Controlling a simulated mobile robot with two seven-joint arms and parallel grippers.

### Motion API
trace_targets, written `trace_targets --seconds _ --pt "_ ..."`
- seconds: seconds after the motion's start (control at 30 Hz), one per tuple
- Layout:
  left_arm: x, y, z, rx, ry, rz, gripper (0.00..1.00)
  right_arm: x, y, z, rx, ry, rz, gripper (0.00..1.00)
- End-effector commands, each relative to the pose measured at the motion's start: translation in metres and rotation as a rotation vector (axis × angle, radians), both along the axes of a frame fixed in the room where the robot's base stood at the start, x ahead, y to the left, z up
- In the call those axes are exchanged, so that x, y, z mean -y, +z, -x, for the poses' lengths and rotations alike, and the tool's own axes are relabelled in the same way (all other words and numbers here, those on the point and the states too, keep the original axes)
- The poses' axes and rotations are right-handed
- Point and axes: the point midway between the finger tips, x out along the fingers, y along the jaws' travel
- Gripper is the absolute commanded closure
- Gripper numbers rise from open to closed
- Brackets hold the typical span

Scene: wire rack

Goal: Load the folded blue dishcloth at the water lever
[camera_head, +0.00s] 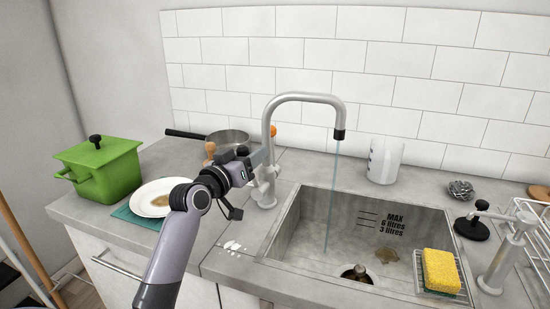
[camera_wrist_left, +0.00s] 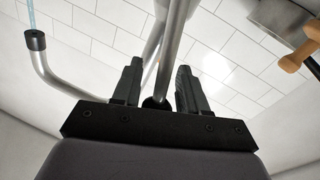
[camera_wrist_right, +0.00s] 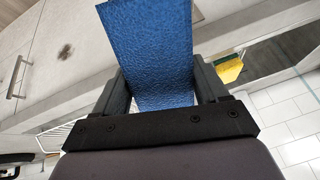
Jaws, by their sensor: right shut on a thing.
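The steel tap (camera_head: 268,150) stands behind the sink, and a thin stream of water (camera_head: 331,200) runs from its spout. My left gripper (camera_head: 258,158) is beside the tap column at lever height. In the left wrist view its fingers (camera_wrist_left: 158,88) are apart, with a thin metal rod, seemingly the lever (camera_wrist_left: 165,60), between them; contact cannot be told. The folded blue dishcloth (camera_wrist_right: 152,50) is in the right wrist view, held between the fingers of my right gripper (camera_wrist_right: 163,90). The right gripper and the cloth are outside the head view.
The sink (camera_head: 310,235) has a yellow sponge (camera_head: 440,270) at its right rim. A green pot (camera_head: 103,170), a stained plate (camera_head: 157,198) and a pan (camera_head: 228,141) stand left of the tap. A white cup (camera_head: 384,160) and a wire rack (camera_head: 535,215) are to the right.

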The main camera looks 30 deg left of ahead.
Motion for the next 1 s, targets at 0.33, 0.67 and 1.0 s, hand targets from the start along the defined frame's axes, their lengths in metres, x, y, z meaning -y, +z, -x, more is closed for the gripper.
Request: trace_targets --seconds 0.33,0.67,1.0 --pt "0.001 -0.006 0.011 -0.010 -0.002 0.001 0.57 0.000 -0.002 0.000 0.000 0.000 0.000 0.55" --pt "0.003 -0.009 0.066 -0.009 -0.001 -0.002 0.57 0.000 -0.010 0.000 0.000 0.000 0.000 0.55" --pt "0.005 -0.008 0.113 -0.004 -0.001 -0.001 0.57 0.000 -0.016 0.000 0.000 0.000 0.000 0.55"
